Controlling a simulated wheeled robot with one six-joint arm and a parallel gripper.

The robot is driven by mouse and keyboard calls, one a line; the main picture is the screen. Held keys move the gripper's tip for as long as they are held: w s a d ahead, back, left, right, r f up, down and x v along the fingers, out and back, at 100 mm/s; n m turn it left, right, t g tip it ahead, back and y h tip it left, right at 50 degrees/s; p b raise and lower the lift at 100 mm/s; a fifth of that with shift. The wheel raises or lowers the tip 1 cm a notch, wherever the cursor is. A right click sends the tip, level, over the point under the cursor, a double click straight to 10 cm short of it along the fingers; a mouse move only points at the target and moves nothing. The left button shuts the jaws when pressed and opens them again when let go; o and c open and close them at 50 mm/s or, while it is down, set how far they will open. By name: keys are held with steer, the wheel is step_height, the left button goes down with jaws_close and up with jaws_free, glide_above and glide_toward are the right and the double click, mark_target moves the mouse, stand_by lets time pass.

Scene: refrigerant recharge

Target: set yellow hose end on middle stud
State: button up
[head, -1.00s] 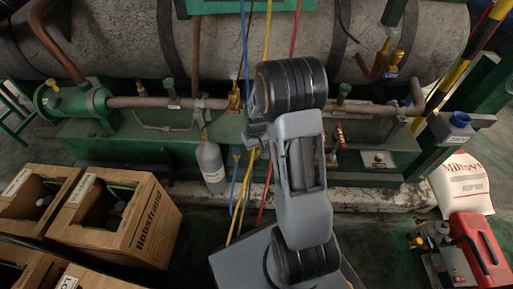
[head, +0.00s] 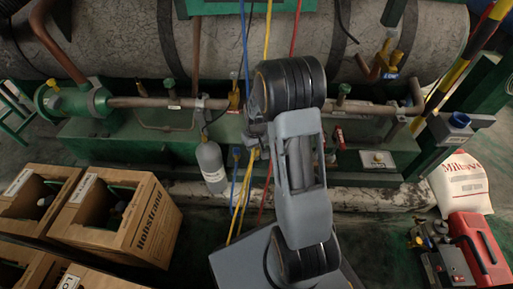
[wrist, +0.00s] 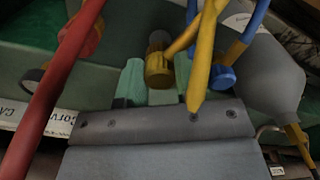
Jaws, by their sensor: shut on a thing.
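In the wrist view my gripper (wrist: 158,82) reaches up from the bottom, with a green finger on either side of the yellow hose end (wrist: 159,70). It is shut on that end. The yellow hose (wrist: 207,50) bends away from the end to the upper right and crosses in front of the right finger. A dark brownish stud-like part (wrist: 156,41) shows just beyond the yellow end; I cannot tell whether they touch or are apart. In the head view my arm hides the gripper and the hose end; the yellow hose (head: 267,30) shows above the arm.
A red hose (wrist: 62,80) crosses the left of the wrist view. A blue hose end (wrist: 222,78) is close on the right, with a grey bottle (wrist: 262,75) beyond. Cardboard boxes (head: 140,230) stand front left; a red case (head: 478,252) stands at right.

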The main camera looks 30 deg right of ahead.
steer(key=shift+f+b, duration=0.55)
steer(key=shift+f, duration=0.3)
stand_by(0.5)
steer(key=o, duration=1)
steer(key=s+a+r+t+p, duration=0.1)
steer(key=s+a+r+p, duration=0.1)
steer(key=r+p, duration=0.85)
steer(key=s+a+r+p, duration=0.2)
steer(key=r+p, duration=0.3)
steer(key=r, duration=1.1)
steer(key=s+a+r+t+p, duration=0.1)
steer(key=s+a+r+p, duration=0.15)
steer(key=r+p, duration=0.85)
steer(key=shift+t, duration=0.8)
steer(key=a+p+v, duration=0.1)
steer(key=p+v, duration=0.2)
steer(key=v, duration=0.4)
steer(key=s+a+p+v, duration=0.1)
steer(key=p+v, duration=0.3)
steer(key=v, duration=0.4)
steer(key=s+a+p+v, duration=0.1)
steer(key=p+v, duration=0.3)
steer(key=v, duration=0.4)
steer(key=shift+s+f, duration=0.25)
steer(key=shift+f, duration=0.05)
